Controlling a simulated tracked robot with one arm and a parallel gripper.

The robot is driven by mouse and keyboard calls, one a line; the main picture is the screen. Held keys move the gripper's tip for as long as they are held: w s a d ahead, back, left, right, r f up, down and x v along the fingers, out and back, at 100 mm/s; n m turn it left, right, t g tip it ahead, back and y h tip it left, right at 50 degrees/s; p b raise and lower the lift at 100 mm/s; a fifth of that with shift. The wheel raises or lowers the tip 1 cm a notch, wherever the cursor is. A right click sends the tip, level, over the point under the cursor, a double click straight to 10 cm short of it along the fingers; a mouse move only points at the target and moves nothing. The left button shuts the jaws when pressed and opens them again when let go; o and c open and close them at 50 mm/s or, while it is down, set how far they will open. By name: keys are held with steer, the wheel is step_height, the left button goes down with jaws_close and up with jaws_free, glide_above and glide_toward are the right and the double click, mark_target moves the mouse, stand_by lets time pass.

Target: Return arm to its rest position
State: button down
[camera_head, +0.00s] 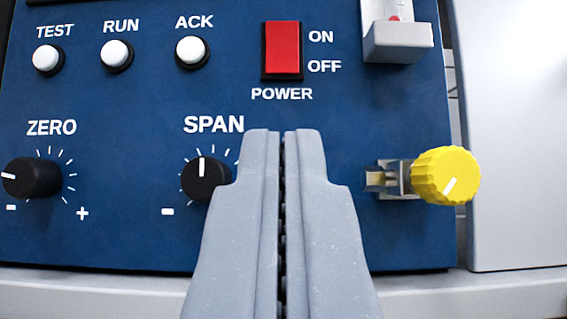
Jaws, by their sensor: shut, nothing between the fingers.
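My gripper (284,140) is in the lower middle of the view. Its two grey fingers are closed together with nothing between them. It points at the blue analyser panel (130,235), in front of the area below the POWER switch. The fingers hide the right part of the SPAN dial's scale and overlap the edge of its black knob (203,181). Whether the fingertips touch the panel I cannot tell; they do not appear to grip anything.
A yellow knob (445,176) on a metal fitting sticks out right of my gripper. The red POWER switch (283,50) is above. The ZERO knob (32,178) and three white buttons, including RUN (117,54), are left. A grey-white box (405,42) protrudes at upper right.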

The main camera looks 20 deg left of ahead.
steer(key=s+d+r+m+g+h+b, duration=0.25)
steer(key=d+r+g+h, duration=0.2)
steer(key=d, duration=0.55)
steer(key=s+d+f+g+h, duration=0.2)
steer(key=s+d+g, duration=0.3)
steer(key=s, duration=0.6)
steer(key=shift+s+d+f+m+g+h, duration=0.25)
steer(key=shift+m+g+h, duration=0.1)
steer(key=shift+h, duration=0.1)
